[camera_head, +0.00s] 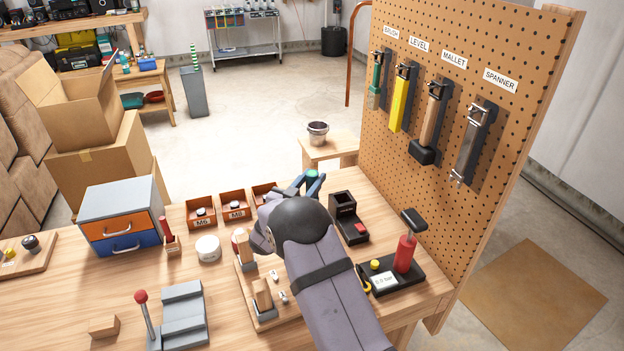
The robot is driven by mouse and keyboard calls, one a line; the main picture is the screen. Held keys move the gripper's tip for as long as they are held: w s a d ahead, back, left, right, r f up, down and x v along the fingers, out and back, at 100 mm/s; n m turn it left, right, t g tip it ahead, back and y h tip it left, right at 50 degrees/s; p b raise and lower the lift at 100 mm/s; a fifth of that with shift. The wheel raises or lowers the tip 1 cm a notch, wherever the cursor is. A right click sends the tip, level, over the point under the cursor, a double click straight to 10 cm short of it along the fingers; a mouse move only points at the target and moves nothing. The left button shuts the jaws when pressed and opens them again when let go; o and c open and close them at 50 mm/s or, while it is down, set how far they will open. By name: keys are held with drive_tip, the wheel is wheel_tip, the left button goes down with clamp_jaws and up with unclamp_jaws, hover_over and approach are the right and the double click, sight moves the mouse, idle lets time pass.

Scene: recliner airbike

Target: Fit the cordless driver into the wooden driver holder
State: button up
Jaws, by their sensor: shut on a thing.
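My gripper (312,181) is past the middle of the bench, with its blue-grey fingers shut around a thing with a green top. This looks like the cordless driver (312,174); only its green end shows, and my wrist and arm hide the rest. The held thing is apart from the holder. I cannot tell its tilt or its height above the bench.
A red block (361,228) sits at the holder's front. Orange bins (234,206) lie left of my gripper. A wooden peg stand (262,297) is beside my arm. The pegboard (470,70) rises on the right.

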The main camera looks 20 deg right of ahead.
drive_tip(key=o, duration=1.2)
drive_tip(key=shift+c, duration=0.2)
drive_tip(key=shift+f, duration=0.15)
drive_tip(key=shift+b+v, duration=0.85)
drive_tip(key=shift+v, duration=2.85)
drive_tip(key=shift+r, duration=0.25)
